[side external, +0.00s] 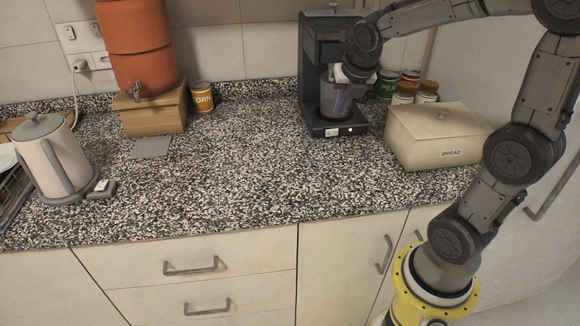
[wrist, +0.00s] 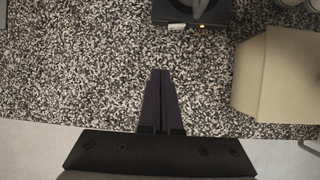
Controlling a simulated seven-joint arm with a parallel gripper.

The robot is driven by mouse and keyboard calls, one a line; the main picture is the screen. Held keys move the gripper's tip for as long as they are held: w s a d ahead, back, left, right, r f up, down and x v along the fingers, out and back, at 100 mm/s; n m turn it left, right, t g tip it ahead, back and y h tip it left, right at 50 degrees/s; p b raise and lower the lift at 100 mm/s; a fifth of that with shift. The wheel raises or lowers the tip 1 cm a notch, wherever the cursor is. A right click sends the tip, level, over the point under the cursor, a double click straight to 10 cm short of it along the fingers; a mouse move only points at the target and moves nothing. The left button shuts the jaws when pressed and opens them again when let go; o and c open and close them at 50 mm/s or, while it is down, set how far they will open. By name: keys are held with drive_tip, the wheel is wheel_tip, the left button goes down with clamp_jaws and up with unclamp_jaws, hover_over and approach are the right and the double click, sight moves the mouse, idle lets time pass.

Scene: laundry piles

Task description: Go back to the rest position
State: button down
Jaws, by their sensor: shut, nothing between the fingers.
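My gripper (side external: 342,112) hangs pointing down in front of the black coffee maker (side external: 315,60) in the side external view, above the speckled counter (side external: 240,170). In the wrist view its two dark fingers (wrist: 161,73) lie together, with nothing between them, over bare counter. The base of the coffee maker (wrist: 170,10) shows at the top of that view, beyond the fingertips. No laundry is in view.
A cream bread box (side external: 440,135) stands right of the coffee maker, with several cans (side external: 411,82) behind it. A kettle (side external: 52,160), a terracotta dispenser (side external: 138,45) on a wooden stand (side external: 150,110) and a corn can (side external: 203,97) stand left. The counter's middle is clear.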

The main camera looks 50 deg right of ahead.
drive_tip(key=s+a+r+m+t+y, duration=0.2)
drive_tip(key=s+a+r+m, duration=0.2)
drive_tip(key=s+a+m, duration=0.55)
drive_tip(key=s+a+f+m+y, duration=0.1)
drive_tip(key=s+a+f+m, duration=0.2)
drive_tip(key=m, duration=1.4)
drive_tip(key=s+a, duration=0.3)
drive_tip(key=s, duration=0.1)
drive_tip(key=shift+f+g+y, duration=0.2)
drive_tip(key=shift+g+y, duration=0.1)
drive_tip(key=shift+g, duration=0.1)
